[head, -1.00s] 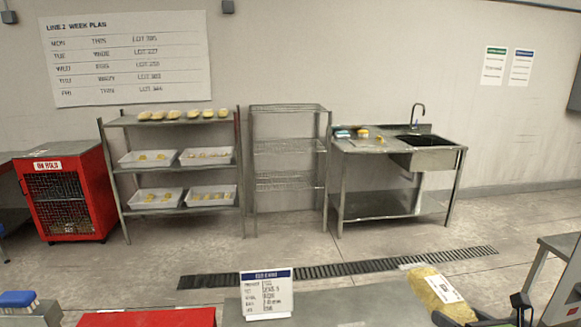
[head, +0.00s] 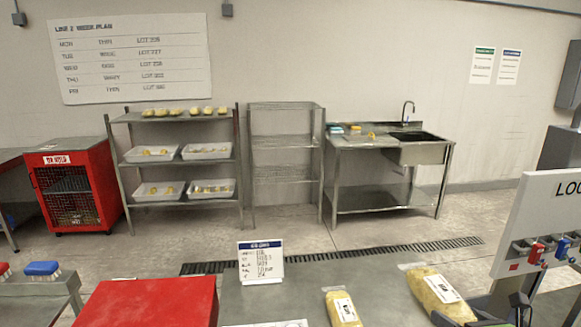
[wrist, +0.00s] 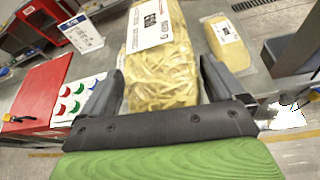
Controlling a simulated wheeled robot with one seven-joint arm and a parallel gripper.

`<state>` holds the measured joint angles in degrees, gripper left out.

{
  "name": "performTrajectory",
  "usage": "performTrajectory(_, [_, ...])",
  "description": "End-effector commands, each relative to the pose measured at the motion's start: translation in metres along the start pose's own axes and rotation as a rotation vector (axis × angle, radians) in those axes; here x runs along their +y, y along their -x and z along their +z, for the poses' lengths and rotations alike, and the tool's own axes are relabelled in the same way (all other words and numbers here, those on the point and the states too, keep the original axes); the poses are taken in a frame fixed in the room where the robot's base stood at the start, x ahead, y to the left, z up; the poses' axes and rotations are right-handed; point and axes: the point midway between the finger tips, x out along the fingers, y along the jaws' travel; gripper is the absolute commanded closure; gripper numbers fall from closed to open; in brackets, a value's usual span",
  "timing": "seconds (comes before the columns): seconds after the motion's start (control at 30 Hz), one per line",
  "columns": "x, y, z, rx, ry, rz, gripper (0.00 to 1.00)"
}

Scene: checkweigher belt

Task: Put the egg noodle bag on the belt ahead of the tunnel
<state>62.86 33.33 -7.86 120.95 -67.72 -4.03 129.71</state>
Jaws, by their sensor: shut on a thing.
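The label is too small to read, and I cannot make out the tunnel or tell which surface is the belt.
A red box (head: 150,303) is left. A lockout board (head: 540,230) rises at right. Brushes (head: 42,269) sit far left.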

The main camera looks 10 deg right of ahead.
Motion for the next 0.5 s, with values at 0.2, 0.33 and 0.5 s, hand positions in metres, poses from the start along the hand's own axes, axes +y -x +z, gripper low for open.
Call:
performTrajectory(0.2, [0.024,-0.02,-0.018,0.012,0.03,0.086,0.57])
performTrajectory(0.33, [0.041,-0.034,-0.032,0.022,0.056,0.148,0.57])
performTrajectory(0.5, [0.076,-0.055,-0.058,0.043,0.102,0.264,0.57])
